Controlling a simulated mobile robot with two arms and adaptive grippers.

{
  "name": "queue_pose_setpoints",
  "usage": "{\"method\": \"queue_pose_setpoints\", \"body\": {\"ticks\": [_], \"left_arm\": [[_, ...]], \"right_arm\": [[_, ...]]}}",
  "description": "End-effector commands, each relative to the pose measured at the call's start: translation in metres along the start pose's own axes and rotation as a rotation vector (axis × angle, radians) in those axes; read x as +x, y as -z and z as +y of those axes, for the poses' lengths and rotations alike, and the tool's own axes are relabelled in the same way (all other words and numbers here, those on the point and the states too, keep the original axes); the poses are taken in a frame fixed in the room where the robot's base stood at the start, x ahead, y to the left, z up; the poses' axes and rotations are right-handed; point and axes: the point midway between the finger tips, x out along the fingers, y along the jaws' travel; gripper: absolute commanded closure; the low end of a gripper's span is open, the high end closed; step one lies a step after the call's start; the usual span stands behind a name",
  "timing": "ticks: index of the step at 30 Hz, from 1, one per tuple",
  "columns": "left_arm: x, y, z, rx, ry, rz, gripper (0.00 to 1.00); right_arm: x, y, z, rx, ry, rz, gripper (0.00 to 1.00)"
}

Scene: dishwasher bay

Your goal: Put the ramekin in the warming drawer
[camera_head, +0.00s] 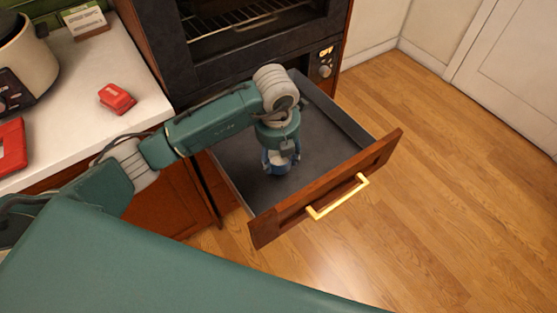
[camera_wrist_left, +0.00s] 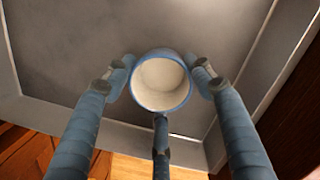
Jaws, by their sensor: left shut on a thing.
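The ramekin (camera_wrist_left: 161,82) is a small round cup, blue outside and cream inside, seen from above in the left wrist view. My left gripper (camera_wrist_left: 160,90) is shut on it, with fingers on both sides and one below in the picture. In the head view my left gripper (camera_head: 279,164) points down inside the open warming drawer (camera_head: 325,140), and little of the ramekin can be told from the fingers there. The drawer has a dark grey floor, a wooden front and a brass handle. Whether the ramekin touches the drawer floor I cannot tell. My right gripper is not in view.
The oven (camera_head: 250,30) stands above the drawer. A white counter (camera_head: 60,85) at left holds a cooker (camera_head: 30,65), a red object (camera_head: 117,97) and a green-and-white box (camera_head: 86,20). The wooden floor (camera_head: 450,170) at right is clear.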

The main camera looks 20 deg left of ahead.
Motion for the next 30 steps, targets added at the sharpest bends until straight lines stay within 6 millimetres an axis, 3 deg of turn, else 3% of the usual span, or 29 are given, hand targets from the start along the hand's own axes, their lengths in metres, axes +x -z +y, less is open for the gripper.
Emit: {"method": "queue_pose_setpoints", "body": {"ticks": [5, 15, 16, 18, 30], "left_arm": [[0.024, 0.003, 0.0, -0.001, 0.0, 0.001, 0.77], [0.029, 0.004, 0.0, 0.0, -0.001, 0.0, 0.77], [0.028, 0.004, 0.0, 0.0, -0.001, 0.0, 0.43], [0.028, 0.004, 0.0, 0.0, -0.001, 0.0, 0.29], [0.022, 0.003, 0.0, 0.0, 0.0, -0.001, 0.27]], "right_arm": [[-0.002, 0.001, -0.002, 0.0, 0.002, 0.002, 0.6], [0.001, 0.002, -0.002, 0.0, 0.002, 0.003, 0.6], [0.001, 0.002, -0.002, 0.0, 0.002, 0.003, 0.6], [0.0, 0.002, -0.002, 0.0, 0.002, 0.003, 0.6], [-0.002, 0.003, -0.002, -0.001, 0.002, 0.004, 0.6]]}}
